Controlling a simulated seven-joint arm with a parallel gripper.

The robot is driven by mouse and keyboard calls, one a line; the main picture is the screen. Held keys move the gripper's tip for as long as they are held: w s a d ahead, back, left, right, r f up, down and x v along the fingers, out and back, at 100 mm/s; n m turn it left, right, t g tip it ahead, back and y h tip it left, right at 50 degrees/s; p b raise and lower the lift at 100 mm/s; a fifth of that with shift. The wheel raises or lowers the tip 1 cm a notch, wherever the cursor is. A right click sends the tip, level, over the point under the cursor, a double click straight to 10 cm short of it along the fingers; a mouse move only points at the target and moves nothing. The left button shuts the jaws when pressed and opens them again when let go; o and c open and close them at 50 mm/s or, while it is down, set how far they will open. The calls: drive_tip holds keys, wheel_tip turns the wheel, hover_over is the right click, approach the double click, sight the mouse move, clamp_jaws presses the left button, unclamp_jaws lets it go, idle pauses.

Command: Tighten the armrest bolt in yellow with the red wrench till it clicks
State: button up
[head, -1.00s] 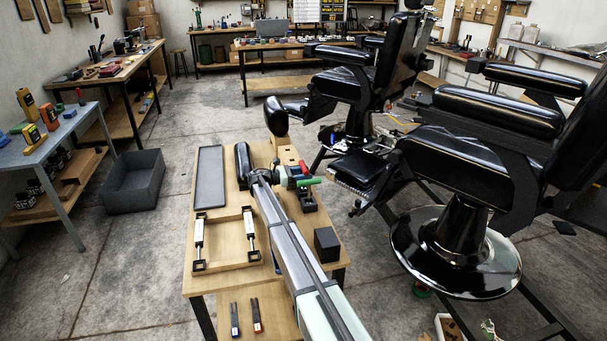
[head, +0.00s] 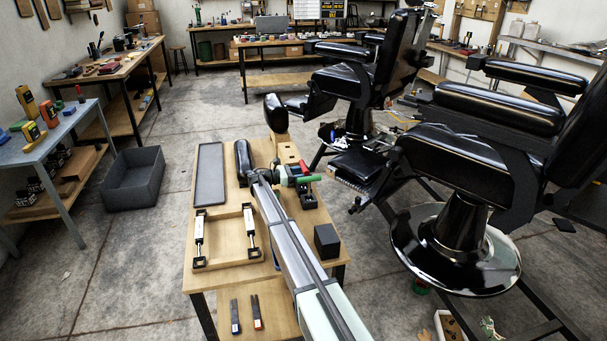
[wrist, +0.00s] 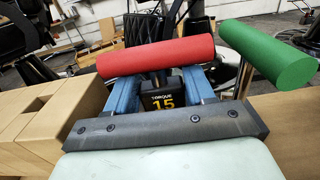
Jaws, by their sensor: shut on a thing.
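The red wrench's handle (wrist: 155,56) lies across the tips of my gripper (wrist: 150,76) in the wrist view, and the jaws are shut on it. In the head view the red handle (head: 304,168) shows just past my gripper (head: 288,174), low over the wooden table. A green handle (wrist: 268,53) is close to the right of the red one, and it also shows in the head view (head: 308,180). A black block marked "TORQUE 15" (wrist: 163,101) shows between the blue fingers. I cannot make out the yellow armrest bolt on the black barber chair (head: 470,150).
The wooden table (head: 221,277) holds a grey tray (head: 210,172), a wooden frame with two clamps (head: 228,262) and a black cube (head: 326,240). Wooden blocks (wrist: 35,125) stand close left of my gripper. Another black chair (head: 350,85) is behind.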

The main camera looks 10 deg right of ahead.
drive_tip(key=o, duration=1.4)
drive_tip(key=shift+a, duration=0.1)
